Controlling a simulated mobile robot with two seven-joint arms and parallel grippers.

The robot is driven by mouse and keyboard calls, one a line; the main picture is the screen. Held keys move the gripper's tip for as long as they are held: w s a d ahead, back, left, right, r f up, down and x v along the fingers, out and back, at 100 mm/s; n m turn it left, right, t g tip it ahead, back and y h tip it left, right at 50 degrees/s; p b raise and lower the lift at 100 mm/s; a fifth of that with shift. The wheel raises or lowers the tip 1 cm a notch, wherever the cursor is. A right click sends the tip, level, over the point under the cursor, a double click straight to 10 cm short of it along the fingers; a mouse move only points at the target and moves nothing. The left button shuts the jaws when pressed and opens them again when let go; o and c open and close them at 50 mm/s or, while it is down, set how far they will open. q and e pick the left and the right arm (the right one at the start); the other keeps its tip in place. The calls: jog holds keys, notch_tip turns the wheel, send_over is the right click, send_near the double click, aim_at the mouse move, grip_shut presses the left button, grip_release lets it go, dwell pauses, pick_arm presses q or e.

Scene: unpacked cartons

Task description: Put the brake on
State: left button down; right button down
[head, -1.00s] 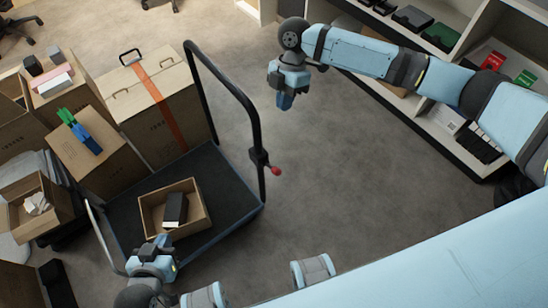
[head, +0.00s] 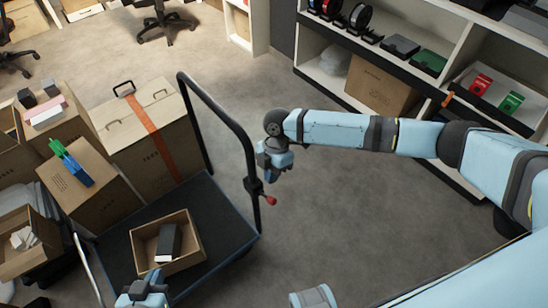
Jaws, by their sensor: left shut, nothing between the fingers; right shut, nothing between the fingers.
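The flatbed trolley (head: 215,215) has a dark deck with blue edges and a tall black push handle (head: 232,122). A brake lever with a red knob (head: 271,201) sticks out from the right post of the handle. My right gripper (head: 268,177) is shut and empty. It points down just above the red knob, beside the post; I cannot tell whether it touches the lever. My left gripper (head: 145,288) is low at the bottom edge, in front of the trolley, shut and empty, with its fingertips hard to make out.
An open carton (head: 140,246) with a dark item in it stands on the deck. A large carton with an orange strap (head: 160,125) and other boxes stand to the left. Shelving (head: 335,85) is at the upper right. The floor (head: 330,215) right of the trolley is clear.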

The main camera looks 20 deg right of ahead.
aim_at(269, 199)
pick_arm(q)
jog(key=shift+f, duration=0.3)
pick_arm(e)
jog(key=shift+x, duration=2.75)
jog(key=shift+s+t, duration=0.2)
jog(key=shift+t, duration=0.1)
pick_arm(q)
jog(key=shift+r, duration=0.15)
pick_arm(e)
jog(key=shift+f, duration=0.1)
